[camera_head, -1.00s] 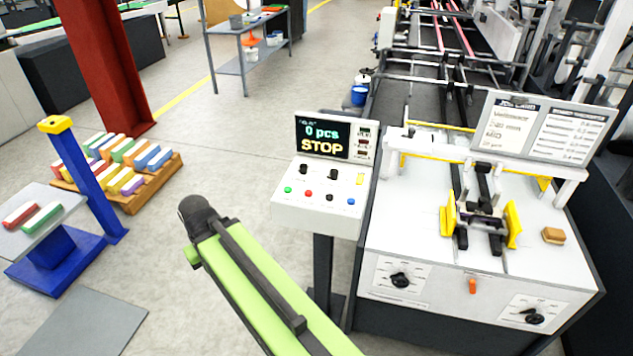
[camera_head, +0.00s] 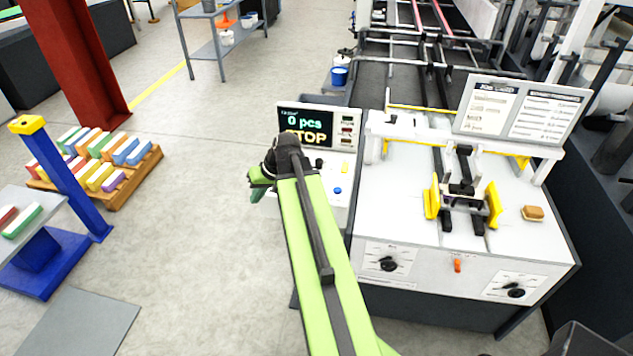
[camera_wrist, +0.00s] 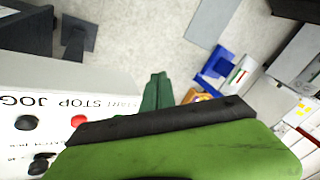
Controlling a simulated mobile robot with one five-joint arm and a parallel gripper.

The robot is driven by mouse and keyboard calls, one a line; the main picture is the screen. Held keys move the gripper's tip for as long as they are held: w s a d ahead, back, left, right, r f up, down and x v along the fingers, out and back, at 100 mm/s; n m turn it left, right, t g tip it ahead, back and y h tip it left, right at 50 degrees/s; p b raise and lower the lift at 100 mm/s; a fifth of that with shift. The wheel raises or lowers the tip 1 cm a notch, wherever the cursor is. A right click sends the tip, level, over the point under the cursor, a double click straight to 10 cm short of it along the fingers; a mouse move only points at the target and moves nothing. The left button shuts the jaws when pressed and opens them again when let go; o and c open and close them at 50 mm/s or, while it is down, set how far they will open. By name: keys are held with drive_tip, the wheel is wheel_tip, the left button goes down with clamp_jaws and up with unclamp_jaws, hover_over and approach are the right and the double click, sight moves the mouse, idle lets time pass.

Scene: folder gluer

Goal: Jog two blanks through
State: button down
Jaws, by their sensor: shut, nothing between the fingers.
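The control box with its display (camera_head: 306,124) reads "0 pcs" and "STOP", partly covered by my arm. In the wrist view the panel (camera_wrist: 40,105) bears the words START, STOP and JOG, with a red button (camera_wrist: 79,121). My gripper (camera_head: 259,187) is shut and empty, at the left edge of the panel. Its green fingers (camera_wrist: 157,92) show in the wrist view. The feeder (camera_head: 464,190) with yellow side guides stands on the white machine top. I cannot make out blanks in it.
A small tan block (camera_head: 533,213) lies right of the feeder. Two knobs (camera_head: 388,264) (camera_head: 516,293) and an orange switch (camera_head: 457,266) are on the machine front. A pallet (camera_head: 120,193) of coloured cartons and a blue stand (camera_head: 62,180) are at the left. The floor between is clear.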

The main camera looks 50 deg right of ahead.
drive_tip(key=s+d+r+m+t, duration=0.1)
drive_tip(key=s+d+r, duration=0.1)
drive_tip(key=d, duration=0.5)
drive_tip(key=s+d+r+m+t+h+p, duration=0.1)
drive_tip(key=s+d+r+t, duration=0.1)
drive_tip(key=d, duration=0.5)
drive_tip(key=s+d+r+m+t, duration=0.1)
drive_tip(key=s+d+r, duration=0.2)
drive_tip(key=d, duration=0.4)
drive_tip(key=shift+h+p, duration=0.4)
drive_tip(key=shift+f, duration=0.2)
wheel_tip(320, 180, down, 9)
drive_tip(key=b, duration=0.9)
drive_tip(key=shift+a+r, duration=0.1)
drive_tip(key=shift+r, duration=0.05)
drive_tip(key=shift+r, duration=0.1)
drive_tip(key=shift+w+f+b, duration=0.1)
drive_tip(key=shift+f+b, duration=0.25)
drive_tip(key=shift+f, duration=0.1)
